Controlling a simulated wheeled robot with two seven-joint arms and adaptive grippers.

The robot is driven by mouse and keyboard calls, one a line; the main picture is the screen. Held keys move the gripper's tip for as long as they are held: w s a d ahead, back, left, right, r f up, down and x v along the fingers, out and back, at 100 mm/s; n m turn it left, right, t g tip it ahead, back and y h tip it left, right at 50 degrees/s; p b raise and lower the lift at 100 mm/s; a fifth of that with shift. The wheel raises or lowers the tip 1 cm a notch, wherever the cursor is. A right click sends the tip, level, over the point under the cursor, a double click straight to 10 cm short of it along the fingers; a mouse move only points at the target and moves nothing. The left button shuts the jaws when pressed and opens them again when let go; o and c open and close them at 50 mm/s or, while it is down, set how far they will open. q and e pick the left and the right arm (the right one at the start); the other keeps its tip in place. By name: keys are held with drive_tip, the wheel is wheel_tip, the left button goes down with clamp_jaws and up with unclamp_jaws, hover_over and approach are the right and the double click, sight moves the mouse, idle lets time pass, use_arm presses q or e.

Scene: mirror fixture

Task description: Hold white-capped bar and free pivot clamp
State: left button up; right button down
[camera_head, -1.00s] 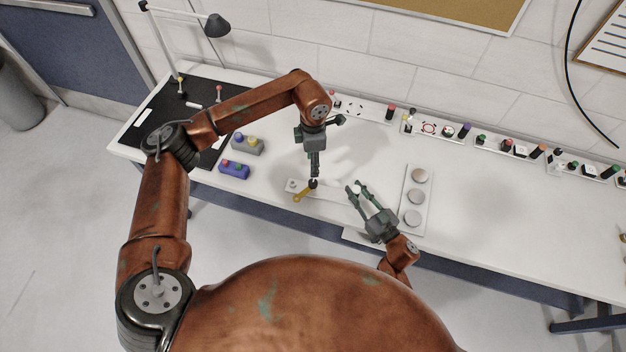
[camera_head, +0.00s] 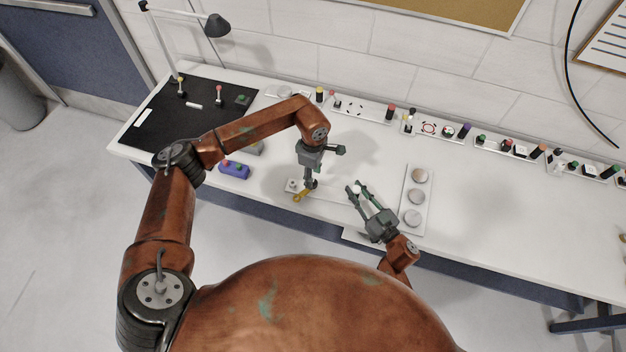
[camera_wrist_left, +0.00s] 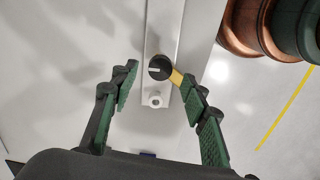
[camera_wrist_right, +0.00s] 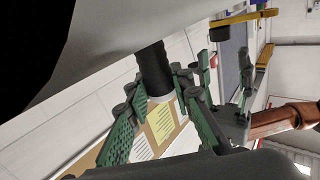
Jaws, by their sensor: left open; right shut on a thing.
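The pivot clamp, a black round knob (camera_wrist_left: 159,67) with a yellow lever (camera_wrist_left: 176,77), sits on a narrow white plate (camera_wrist_left: 163,25). The yellow lever also shows in the head view (camera_head: 301,196). My left gripper (camera_head: 309,185) points down over the clamp. In its wrist view its green fingers (camera_wrist_left: 160,78) are open, one on each side of the knob; contact is not clear. My right gripper (camera_head: 359,189) is shut on the white-capped bar. The bar shows as a black shaft (camera_wrist_right: 153,68) with a pale end (camera_wrist_right: 161,97) between the fingers in the right wrist view.
A plate with several grey discs (camera_head: 417,200) lies right of my right gripper. A blue button box (camera_head: 235,169) stands left of the clamp, with a black mat (camera_head: 165,125) beyond. Several button panels (camera_head: 430,129) line the back. The table right of the disc plate is clear.

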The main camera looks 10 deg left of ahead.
use_arm(q)
drive_tip(key=shift+f, duration=1.7)
drive_tip(key=shift+c, duration=0.6)
clamp_jaws()
